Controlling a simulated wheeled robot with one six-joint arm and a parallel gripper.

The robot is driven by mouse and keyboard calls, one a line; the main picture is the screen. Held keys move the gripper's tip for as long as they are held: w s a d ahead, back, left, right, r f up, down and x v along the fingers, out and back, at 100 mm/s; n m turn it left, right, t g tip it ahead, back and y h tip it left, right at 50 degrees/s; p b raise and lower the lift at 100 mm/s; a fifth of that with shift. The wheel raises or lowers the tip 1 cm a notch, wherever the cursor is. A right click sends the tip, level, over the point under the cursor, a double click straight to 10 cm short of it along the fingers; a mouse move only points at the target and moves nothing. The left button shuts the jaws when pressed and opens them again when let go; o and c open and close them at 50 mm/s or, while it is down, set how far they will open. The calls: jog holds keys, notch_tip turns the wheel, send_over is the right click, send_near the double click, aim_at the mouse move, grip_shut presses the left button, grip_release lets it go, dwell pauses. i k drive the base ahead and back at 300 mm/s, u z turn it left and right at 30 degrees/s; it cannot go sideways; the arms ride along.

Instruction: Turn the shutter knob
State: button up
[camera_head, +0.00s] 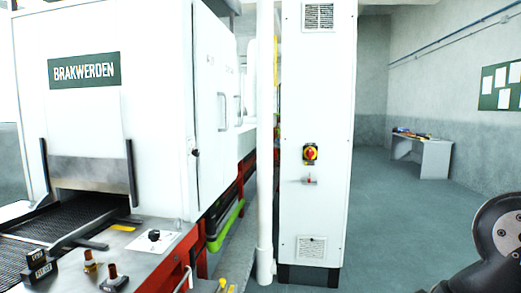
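A small black knob (154,236) sits on a pale plate on the metal side ledge of the white BRAKWERDEN machine (160,100). It is too small to read any label, so I cannot tell for sure that it is the shutter knob. A grey metal shutter plate (90,174) hangs across the machine's mouth, above the dark mesh belt (60,218). Two orange-topped controls (88,262) stand by black label blocks (38,262) at the front left. My gripper is out of view; only a dark part of my arm shows at the lower right.
A tall white cabinet (315,110) with a red and yellow switch (310,153) stands in the middle, beside a white vertical pipe (265,140). A desk (422,157) stands at the back right. The floor (390,210) right of the cabinet is clear.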

aim_at(196, 152)
jog(key=z, duration=0.5)
jog(key=i, duration=1.75)
jog(key=u, duration=0.95)
jog(key=i, duration=0.65)
jog(key=u, duration=0.5)
